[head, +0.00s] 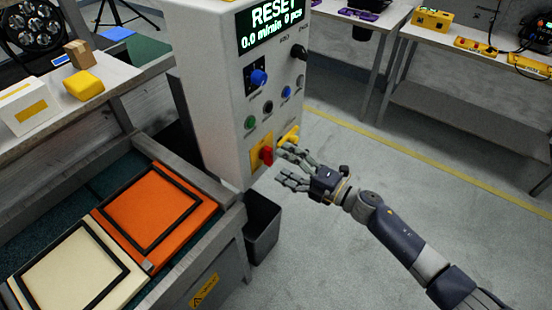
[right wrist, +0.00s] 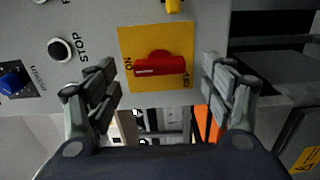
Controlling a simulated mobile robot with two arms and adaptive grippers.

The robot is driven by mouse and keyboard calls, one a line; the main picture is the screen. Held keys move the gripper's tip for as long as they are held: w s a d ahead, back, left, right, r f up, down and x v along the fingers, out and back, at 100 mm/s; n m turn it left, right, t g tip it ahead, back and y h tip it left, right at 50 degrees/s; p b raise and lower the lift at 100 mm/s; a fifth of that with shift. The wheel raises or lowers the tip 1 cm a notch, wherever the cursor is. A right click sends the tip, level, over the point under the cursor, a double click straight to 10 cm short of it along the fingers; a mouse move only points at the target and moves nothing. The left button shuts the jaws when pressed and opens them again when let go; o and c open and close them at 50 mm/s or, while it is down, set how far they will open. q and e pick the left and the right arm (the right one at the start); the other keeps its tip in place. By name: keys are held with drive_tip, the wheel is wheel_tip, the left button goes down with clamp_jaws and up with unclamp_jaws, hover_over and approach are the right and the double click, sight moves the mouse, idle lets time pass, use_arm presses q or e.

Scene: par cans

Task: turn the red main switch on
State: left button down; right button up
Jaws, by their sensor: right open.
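The red main switch (head: 267,154) sits on a yellow plate low on the front of the grey control cabinet (head: 215,90). In the right wrist view the red switch handle (right wrist: 160,68) lies sideways across the yellow plate (right wrist: 125,45). ON is printed at its left and OFF at its right. My right gripper (head: 283,164) is just in front of the switch. In the right wrist view its open fingers (right wrist: 160,85) stand on either side of the switch, apart from it, with nothing held. My left gripper is not in view.
The cabinet display (head: 270,22) reads RESET, 0.0 m/min, 0 pcs. A yellow handle (head: 289,135), a blue knob (head: 259,77) and several buttons are near. A dark bin (head: 262,225) stands below. A conveyor with an orange panel (head: 180,190) is left. Floor at right is clear.

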drive_tip(key=v, duration=0.8)
drive_tip(key=s+d+f+m+t+h, duration=0.1)
drive_tip(key=d+f+m+h, duration=0.45)
drive_tip(key=f, duration=0.55)
drive_tip(key=s+d+f+m+t+h, duration=0.1)
drive_tip(key=d+f+m+h, duration=0.5)
drive_tip(key=f, duration=0.5)
drive_tip(key=s+d+f+m+g, duration=0.2)
drive_tip(key=s+f+m, duration=0.45)
drive_tip(key=f, duration=0.35)
drive_tip(key=s+d+f+m+g+h, duration=0.1)
drive_tip(key=s+f+m+g, duration=0.1)
drive_tip(key=s+f, duration=0.5)
drive_tip(key=s+d+f+m+g+h, duration=0.1)
drive_tip(key=s+d+f+m+g, duration=0.1)
drive_tip(key=s+f, duration=0.45)
drive_tip(key=s+a+f+m+g, duration=0.1)
drive_tip(key=s+f+m+g, duration=0.1)
drive_tip(key=s, duration=1)
drive_tip(key=s+a+f+m+g+h, duration=0.1)
drive_tip(key=s+f+m+g, duration=0.1)
drive_tip(key=s, duration=1.1)
drive_tip(key=shift+a+f+g, duration=0.4)
drive_tip(key=shift+f+g, duration=0.3)
drive_tip(key=shift+g, duration=0.1)
drive_tip(key=shift+w, duration=0.1)
